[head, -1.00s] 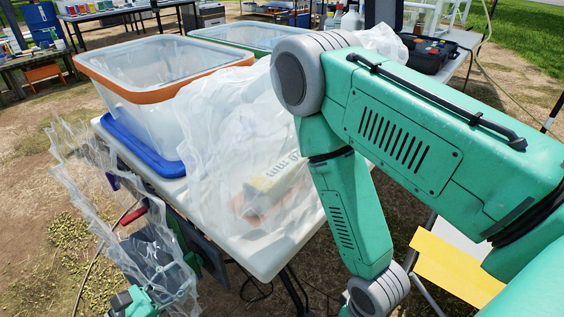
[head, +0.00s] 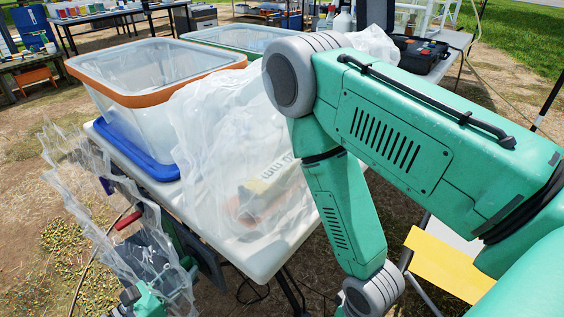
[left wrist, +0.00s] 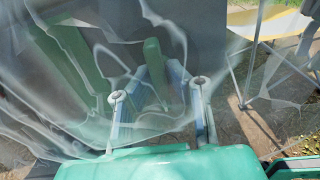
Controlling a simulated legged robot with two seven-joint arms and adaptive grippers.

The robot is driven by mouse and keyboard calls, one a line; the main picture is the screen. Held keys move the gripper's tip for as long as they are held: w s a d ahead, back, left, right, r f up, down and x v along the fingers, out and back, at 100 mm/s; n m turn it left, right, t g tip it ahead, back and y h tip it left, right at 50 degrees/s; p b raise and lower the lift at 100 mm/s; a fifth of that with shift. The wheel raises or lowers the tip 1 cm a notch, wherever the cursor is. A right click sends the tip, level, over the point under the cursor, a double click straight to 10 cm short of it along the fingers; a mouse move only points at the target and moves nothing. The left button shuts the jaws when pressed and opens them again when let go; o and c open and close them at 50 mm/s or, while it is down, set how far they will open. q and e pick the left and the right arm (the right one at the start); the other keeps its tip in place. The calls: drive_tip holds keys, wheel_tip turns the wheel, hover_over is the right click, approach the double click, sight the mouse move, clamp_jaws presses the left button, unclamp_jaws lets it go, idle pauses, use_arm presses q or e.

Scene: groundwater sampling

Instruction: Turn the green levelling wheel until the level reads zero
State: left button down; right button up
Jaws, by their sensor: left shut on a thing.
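My left gripper (head: 150,292) is low at the left of the head view, partly behind clear, wrinkled film. In the left wrist view my left gripper (left wrist: 157,105) has its two fingers around a narrow upright green piece (left wrist: 153,62), seen through the film. It may be the green levelling wheel edge-on; I cannot tell. In the head view a small green part (head: 188,264) shows through the film just above the gripper. No level reading can be made out. My right arm crosses the right side; its gripper is out of view.
A white table (head: 268,258) carries a clear bin with an orange rim (head: 150,97), a blue lid (head: 135,152) and crumpled clear plastic (head: 215,130) over a boxed item. A red handle (head: 128,220) is beside the table's left edge. A yellow panel (head: 450,262) is at right.

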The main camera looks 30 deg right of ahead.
use_arm(q)
drive_tip(key=m+p, duration=0.3)
drive_tip(key=m, duration=0.2)
drive_tip(key=shift+a+r, duration=0.15)
drive_tip(key=m, duration=0.4)
drive_tip(key=shift+p, duration=0.4)
drive_tip(key=shift+m, duration=1.2)
drive_tip(key=m, duration=0.4)
drive_tip(key=shift+f, duration=0.25)
drive_tip(key=m+b, duration=0.1)
drive_tip(key=m, duration=0.1)
drive_tip(key=shift+m, duration=0.3)
drive_tip(key=shift+w+r, duration=0.1)
